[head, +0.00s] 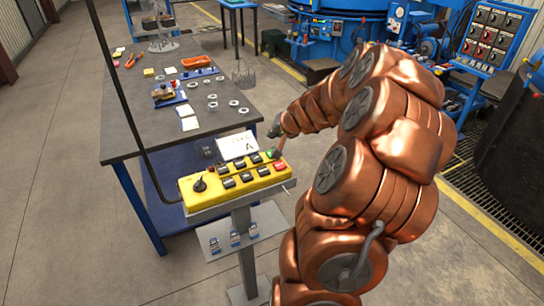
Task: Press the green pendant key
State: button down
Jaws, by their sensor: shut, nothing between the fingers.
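The yellow pendant box (192,188) stands on a grey post, its top carrying two rows of keys and a black knob at the left. The green key (257,158) is in the back row, toward the right end. My gripper (276,154) is shut and empty, pointing down over the back right corner of the pendant, just right of the green key. The fingertips are small here, and I cannot tell whether they touch the panel.
A red key (280,166) sits at the right end of the front row. Padlocks (235,239) hang on a plate below the pendant. A dark worktable (140,130) with rings and tools stands behind. Open floor (70,220) lies to the left.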

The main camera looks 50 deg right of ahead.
jog(key=shift+f+b, duration=1.4)
jog(key=shift+f, duration=0.8)
jog(key=shift+f, duration=0.1)
jog(key=shift+f+b, duration=0.35)
jog(key=shift+b, duration=0.25)
jog(key=shift+f+b, duration=0.45)
jog(key=shift+r, duration=0.1)
dwell(0.5)
jog(key=shift+r+p, duration=0.4)
jog(key=shift+r, duration=0.4)
jog(key=shift+r, duration=0.1)
jog(key=shift+r+p, duration=1.15)
jog(key=shift+r, duration=1.25)
